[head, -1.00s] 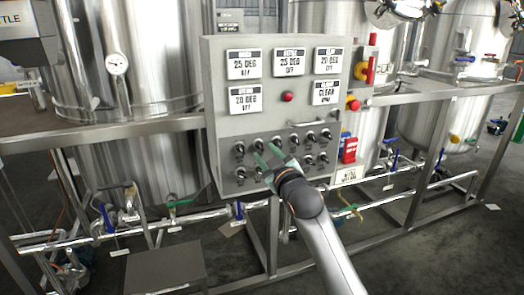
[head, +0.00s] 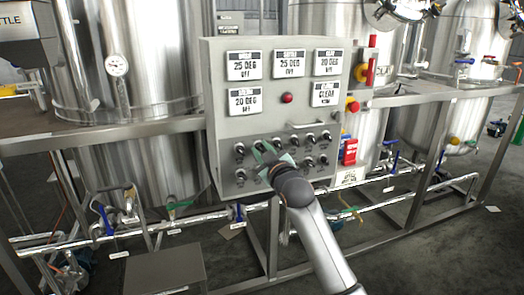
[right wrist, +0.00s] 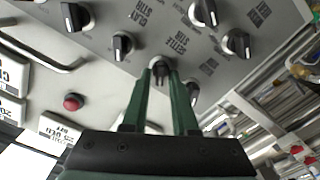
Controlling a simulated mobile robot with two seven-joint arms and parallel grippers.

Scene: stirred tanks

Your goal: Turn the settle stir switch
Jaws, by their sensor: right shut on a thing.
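The settle stir switch (right wrist: 160,68) is a small black rotary knob on the grey control panel. In the right wrist view it sits between the tips of my right gripper, with a label reading settle stir beside it. My right gripper (right wrist: 160,75) has green fingers and is shut on this knob. In the head view my right gripper (head: 264,153) reaches the lower knob rows of the panel (head: 215,110), and its fingers and wrist hide the knob there. My left gripper is not in view.
Several similar black knobs surround the switch, including one labelled clay stir (right wrist: 123,45). A red button (head: 287,98), display plates (head: 244,65) and a handle (head: 307,125) are above. Steel tanks (head: 160,60) and pipes (head: 150,232) stand behind and beside the panel.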

